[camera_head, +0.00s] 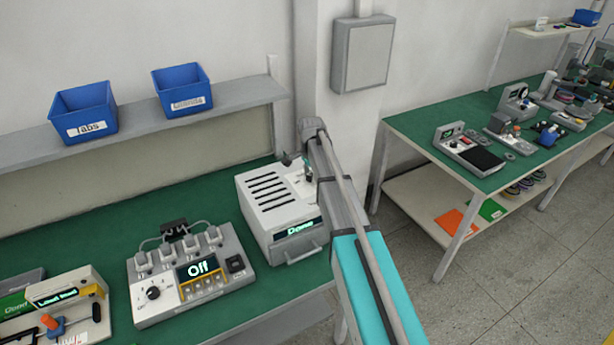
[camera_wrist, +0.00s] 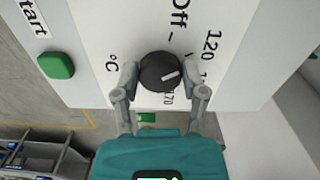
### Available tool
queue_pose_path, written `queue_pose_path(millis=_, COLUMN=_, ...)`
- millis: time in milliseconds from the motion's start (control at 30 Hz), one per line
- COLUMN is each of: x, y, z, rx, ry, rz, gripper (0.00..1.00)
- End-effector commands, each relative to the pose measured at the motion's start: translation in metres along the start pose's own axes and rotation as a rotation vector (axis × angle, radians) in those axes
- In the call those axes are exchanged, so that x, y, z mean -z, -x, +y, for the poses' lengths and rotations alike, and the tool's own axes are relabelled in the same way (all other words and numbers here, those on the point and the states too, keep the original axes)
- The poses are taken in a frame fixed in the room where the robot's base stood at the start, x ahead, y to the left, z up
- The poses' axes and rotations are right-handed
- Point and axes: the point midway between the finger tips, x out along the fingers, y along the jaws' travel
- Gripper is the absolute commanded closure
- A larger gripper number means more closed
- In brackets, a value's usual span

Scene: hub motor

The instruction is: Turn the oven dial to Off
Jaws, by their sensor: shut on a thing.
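The oven (camera_head: 262,190) is a white slotted box on the green bench, with a lit display reading "Done" and a front handle. Its round black dial (camera_wrist: 158,66) shows in the wrist view on a white panel. My gripper (camera_wrist: 161,76) is shut on the dial, one finger on each side. The dial's white pointer mark faces right in the wrist view, toward the numbers, away from the "Off" label (camera_wrist: 180,18). Some numbers are partly covered by the dial and my finger. In the head view my arm reaches over the oven's right side, and the dial cannot be made out.
A green button (camera_wrist: 56,65) by "Start" is on the same panel. Left of the oven stands a grey device (camera_head: 190,275) with a display reading "Off" and its own knob. Blue bins (camera_head: 84,110) stand on the shelf above. A second bench (camera_head: 420,128) is at right.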

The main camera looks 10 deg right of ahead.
Motion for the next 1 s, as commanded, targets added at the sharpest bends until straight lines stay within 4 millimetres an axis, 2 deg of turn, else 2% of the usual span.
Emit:
queue_pose_path(millis=33, x=0.0047, y=-0.0001, z=0.0032, rx=-0.006, ry=0.028, rz=0.009, gripper=0.92)
queue_pose_path(millis=600, x=0.0052, y=0.0001, z=0.0018, rx=-0.006, ry=0.519, rz=0.009, gripper=0.92)
queue_pose_path(millis=1000, x=0.0049, y=0.0003, z=0.0001, rx=-0.005, ry=0.696, rz=0.010, gripper=0.92)
